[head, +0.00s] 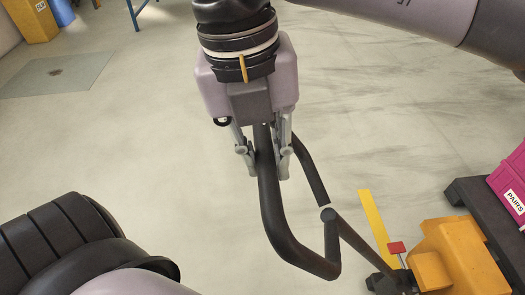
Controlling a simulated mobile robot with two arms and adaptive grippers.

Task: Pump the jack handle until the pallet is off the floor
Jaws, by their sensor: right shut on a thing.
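The jack handle (285,235) is a dark looped bar in the middle of the head view. Its shaft runs down to the right toward the orange pallet jack (455,255), which has a small red lever (396,248). My right gripper (264,172) points down and is shut on the left side of the loop. The dark pallet (468,192) shows only in part at the right edge, behind the jack. Its underside is hidden, so I cannot tell if it touches the floor. My left gripper is outside the view.
A pink box (512,180) labelled "PAIRS" sits on the pallet. A yellow floor stripe (376,222) runs beside the jack. A yellow cabinet (32,20) and blue legs (132,12) stand far off at top left. The floor left of the handle is clear.

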